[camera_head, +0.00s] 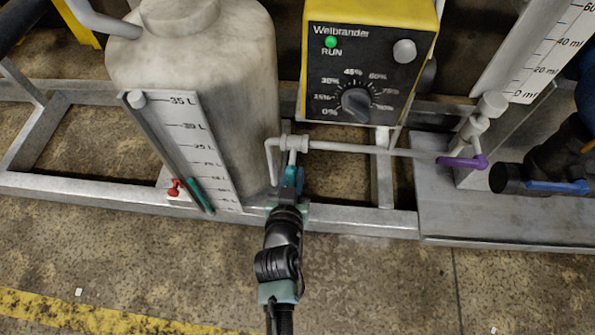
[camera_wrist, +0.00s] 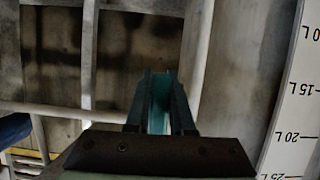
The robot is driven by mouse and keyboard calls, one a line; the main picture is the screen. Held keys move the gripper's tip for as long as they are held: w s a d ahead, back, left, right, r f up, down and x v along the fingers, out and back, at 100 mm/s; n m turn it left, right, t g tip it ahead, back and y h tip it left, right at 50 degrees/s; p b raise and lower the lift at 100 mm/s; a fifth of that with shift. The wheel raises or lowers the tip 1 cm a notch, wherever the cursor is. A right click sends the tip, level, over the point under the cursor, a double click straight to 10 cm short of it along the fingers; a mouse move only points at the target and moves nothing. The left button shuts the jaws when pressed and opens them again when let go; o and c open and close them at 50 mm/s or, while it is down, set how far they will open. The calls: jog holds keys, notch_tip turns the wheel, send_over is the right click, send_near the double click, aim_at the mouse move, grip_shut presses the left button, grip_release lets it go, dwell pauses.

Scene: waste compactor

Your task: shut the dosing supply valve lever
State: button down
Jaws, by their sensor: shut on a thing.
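My gripper (camera_head: 291,180) reaches in at the front of the tank, just below a small valve (camera_head: 294,143) on the pale pipe. In the wrist view, my gripper (camera_wrist: 161,100) has its dark fingers closed on a narrow teal piece (camera_wrist: 160,92). This looks like the valve's lever, the dosing supply valve lever, but no label shows. In the head view, the fingers hide most of the lever, so its exact angle cannot be told.
The large tank (camera_head: 198,60) stands left, with a litre scale, a red lever (camera_head: 175,188) and a green handle (camera_head: 199,194). A yellow dosing pump (camera_head: 366,70) shows a lit green RUN light. Purple (camera_head: 462,162) and blue (camera_head: 556,186) levers are at right.

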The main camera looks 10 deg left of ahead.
jog(key=shift+a, duration=0.2)
dwell(0.4)
jog(key=c, duration=0.8)
grip_release()
jog(key=p+v, duration=0.5)
jog(key=v, duration=0.8)
jog(key=shift+d+p, duration=0.2)
jog(key=shift+p, duration=0.1)
